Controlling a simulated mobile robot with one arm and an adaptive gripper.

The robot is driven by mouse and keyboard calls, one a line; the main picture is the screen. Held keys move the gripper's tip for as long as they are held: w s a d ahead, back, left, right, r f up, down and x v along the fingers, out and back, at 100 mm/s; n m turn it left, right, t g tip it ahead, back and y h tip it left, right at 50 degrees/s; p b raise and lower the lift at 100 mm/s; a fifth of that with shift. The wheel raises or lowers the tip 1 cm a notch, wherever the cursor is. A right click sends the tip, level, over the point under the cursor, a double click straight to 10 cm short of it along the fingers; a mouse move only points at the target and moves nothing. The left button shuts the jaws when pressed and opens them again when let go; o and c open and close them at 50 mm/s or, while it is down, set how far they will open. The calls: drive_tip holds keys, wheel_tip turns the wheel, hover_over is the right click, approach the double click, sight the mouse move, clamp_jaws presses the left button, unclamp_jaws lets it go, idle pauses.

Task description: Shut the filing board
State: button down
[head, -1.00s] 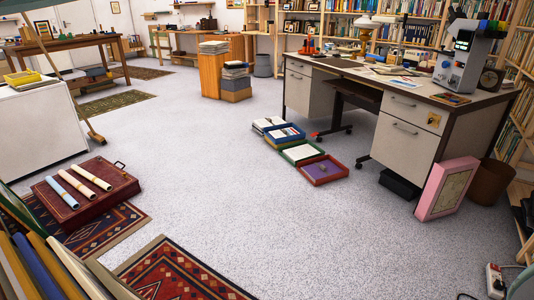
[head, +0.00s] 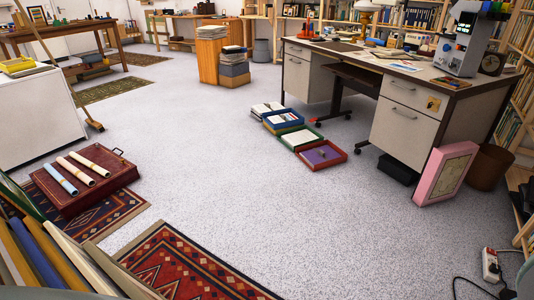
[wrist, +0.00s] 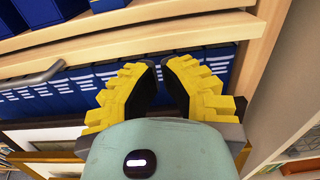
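No thing in the head view can be told for certain as the filing board. In the wrist view, pale wooden boards (wrist: 190,32) run across the picture, with a row of blue files (wrist: 75,88) behind and below them. A grey bar handle (wrist: 35,78) shows at the left, in front of the files. My gripper (wrist: 159,62) has yellow stepped fingers with dark pads. Its fingertips are almost together, with nothing seen between them, and they point at the files. Whether they touch anything cannot be told. My gripper is not seen in the head view.
Upright boards or folders (head: 40,255) stand close at the lower left. Patterned rugs (head: 190,268), a red case (head: 85,182), open trays (head: 320,155) and a pink box (head: 447,173) lie or stand on the floor. A desk (head: 440,85) is at the right. The middle floor is clear.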

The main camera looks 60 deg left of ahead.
drive_tip(key=shift+b+x, duration=0.55)
drive_tip(key=shift+x, duration=1.4)
drive_tip(key=shift+w, duration=0.15)
drive_tip(key=b+x, duration=0.3)
drive_tip(key=x, duration=0.2)
drive_tip(key=shift+d+b, duration=0.1)
drive_tip(key=shift+b, duration=0.2)
drive_tip(key=shift+f, duration=0.1)
